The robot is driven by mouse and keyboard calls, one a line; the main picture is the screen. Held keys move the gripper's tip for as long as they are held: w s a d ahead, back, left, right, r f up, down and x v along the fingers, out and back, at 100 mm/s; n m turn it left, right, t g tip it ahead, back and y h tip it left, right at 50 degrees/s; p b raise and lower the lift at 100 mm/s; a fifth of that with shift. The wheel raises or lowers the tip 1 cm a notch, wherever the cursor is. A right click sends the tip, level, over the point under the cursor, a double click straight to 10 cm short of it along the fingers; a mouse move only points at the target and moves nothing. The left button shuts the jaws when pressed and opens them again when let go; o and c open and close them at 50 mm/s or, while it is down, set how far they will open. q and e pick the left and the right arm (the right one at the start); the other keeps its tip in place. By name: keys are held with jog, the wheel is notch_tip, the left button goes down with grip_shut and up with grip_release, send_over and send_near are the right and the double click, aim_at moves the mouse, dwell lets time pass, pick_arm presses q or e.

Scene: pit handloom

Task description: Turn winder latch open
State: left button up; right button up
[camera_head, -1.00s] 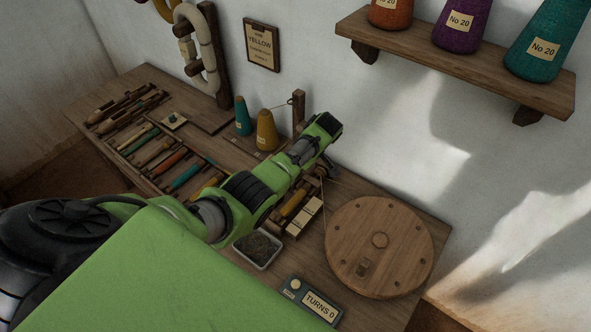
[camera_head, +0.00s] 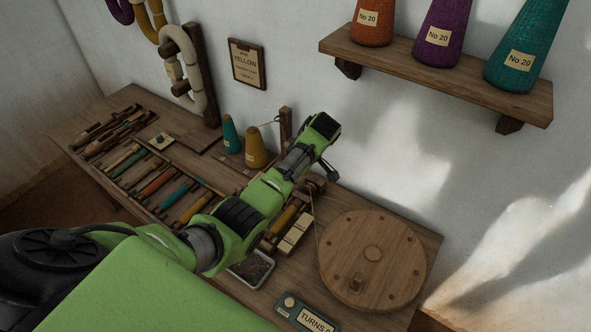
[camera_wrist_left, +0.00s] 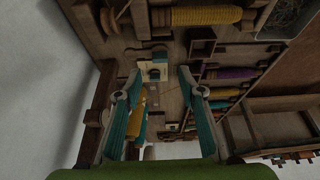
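The winder stands at the right end of the bench, with a round wooden wheel (camera_head: 373,262) and a spindle block (camera_head: 314,186) behind it. A yellow bobbin (camera_wrist_left: 205,15) shows at the top of the left wrist view. I cannot make out the latch for sure; the winder is partly hidden by my left arm in the head view. My left gripper (camera_wrist_left: 158,76) is open and empty, its two teal-padded fingers apart above the bench. In the head view only a dark finger (camera_head: 330,170) shows beyond the green wrist. My right gripper is not in view.
A turns counter (camera_head: 306,314) and a metal tray (camera_head: 252,272) are at the bench's front. Teal (camera_head: 230,135) and yellow (camera_head: 256,150) cones stand behind the arm. A shelf (camera_head: 435,82) with yarn cones hangs above right. Bobbins lie in a rack (camera_head: 150,180) at left.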

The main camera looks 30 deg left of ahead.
pick_arm(q)
jog(key=v, duration=0.5)
jog(key=shift+d+r, duration=0.1)
jog(key=shift+r, duration=0.2)
